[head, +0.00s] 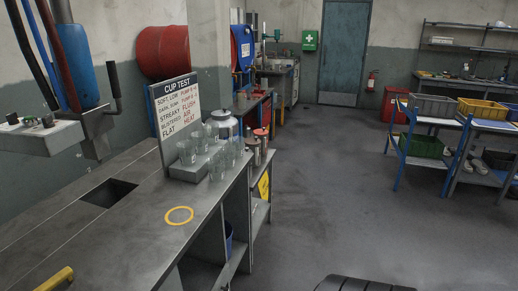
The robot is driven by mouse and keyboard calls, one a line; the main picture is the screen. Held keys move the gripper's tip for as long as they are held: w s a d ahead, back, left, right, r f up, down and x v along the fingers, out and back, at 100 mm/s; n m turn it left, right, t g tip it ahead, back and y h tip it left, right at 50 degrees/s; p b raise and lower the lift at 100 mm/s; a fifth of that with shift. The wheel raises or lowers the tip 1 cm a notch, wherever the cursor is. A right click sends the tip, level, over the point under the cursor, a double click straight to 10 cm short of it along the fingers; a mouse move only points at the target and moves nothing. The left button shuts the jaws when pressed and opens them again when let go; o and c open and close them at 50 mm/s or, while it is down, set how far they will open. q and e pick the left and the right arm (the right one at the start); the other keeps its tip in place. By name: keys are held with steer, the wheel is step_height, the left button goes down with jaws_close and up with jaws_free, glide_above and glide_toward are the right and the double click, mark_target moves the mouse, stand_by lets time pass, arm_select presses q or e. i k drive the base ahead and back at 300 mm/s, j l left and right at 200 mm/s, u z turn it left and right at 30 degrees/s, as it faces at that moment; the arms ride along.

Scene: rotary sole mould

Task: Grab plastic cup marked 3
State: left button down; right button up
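Several clear plastic cups stand in a group on the grey bench, on and around a low grey block (196,167) in front of a "CUP TEST" sign (177,101). One cup (187,153) is at the left, another cup (217,167) is at the front, and others are behind them. The cups are small and see-through here, and I cannot read any number on them, so I cannot tell which is marked 3. Neither of my grippers is in view.
The grey bench (130,215) has a yellow ring (179,215) and a square opening (108,192). A lidded clear jar (222,126) and metal canisters (261,141) stand by the cups. A machine arm (60,135) overhangs the left. Open floor (330,190) lies right.

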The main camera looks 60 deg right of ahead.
mark_target(238, 141)
steer(key=z, duration=1.75)
steer(key=i+l, duration=0.1)
